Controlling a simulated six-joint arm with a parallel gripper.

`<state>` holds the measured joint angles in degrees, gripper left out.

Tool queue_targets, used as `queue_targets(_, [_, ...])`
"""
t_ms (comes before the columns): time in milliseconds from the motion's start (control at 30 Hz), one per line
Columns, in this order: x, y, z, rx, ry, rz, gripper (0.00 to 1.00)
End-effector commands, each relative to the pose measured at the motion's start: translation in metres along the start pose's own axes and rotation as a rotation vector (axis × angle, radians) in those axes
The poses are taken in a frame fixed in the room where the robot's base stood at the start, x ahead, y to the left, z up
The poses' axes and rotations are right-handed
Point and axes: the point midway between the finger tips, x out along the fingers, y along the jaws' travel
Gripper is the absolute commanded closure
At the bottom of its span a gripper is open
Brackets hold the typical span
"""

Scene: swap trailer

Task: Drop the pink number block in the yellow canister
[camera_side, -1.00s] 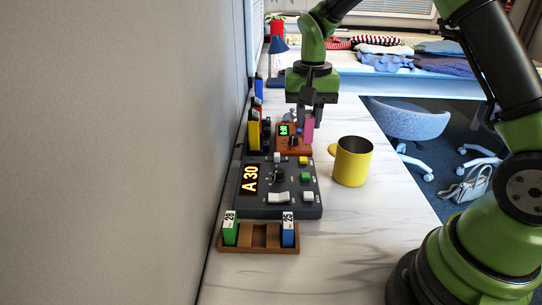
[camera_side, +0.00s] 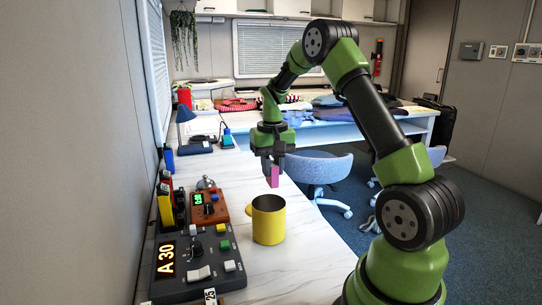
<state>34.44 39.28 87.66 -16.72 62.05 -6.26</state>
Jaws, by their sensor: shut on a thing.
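The pink number block (camera_side: 274,177) is held in my gripper (camera_side: 272,168), which is shut on it and points down. The block hangs in the air above the table, appearing just above and slightly behind the canister's rim in the picture. The yellow canister (camera_side: 269,226) stands upright on the white table, open at the top, with a handle on its left side. The block and the canister look apart. The canister's floor is hidden. Any number on the block is too small to read.
A grey control panel (camera_side: 171,282) showing "A 30" stands left of the canister, with an orange box (camera_side: 210,218) with a green display behind it. Coloured blocks (camera_side: 166,208) stand in a rack by the wall. The table right of the canister is clear up to its edge.

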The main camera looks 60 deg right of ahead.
Motion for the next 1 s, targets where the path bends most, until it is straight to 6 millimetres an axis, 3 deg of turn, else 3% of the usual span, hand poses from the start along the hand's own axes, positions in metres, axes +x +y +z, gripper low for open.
queue_targets(433, [0.011, 0.0, 0.0, 0.001, 0.001, 0.0, 1.0])
queue_targets(467, [0.011, 0.0, 0.0, 0.001, 0.001, 0.0, 0.75])
queue_targets(567, [0.011, 0.0, 0.0, 0.0, 0.001, 0.0, 0.52])
queue_targets(867, [0.009, 0.0, 0.0, 0.0, 0.001, 0.0, 0.5])
queue_targets(1000, [-0.004, 0.0, -0.001, 0.0, 0.004, -0.001, 0.5])
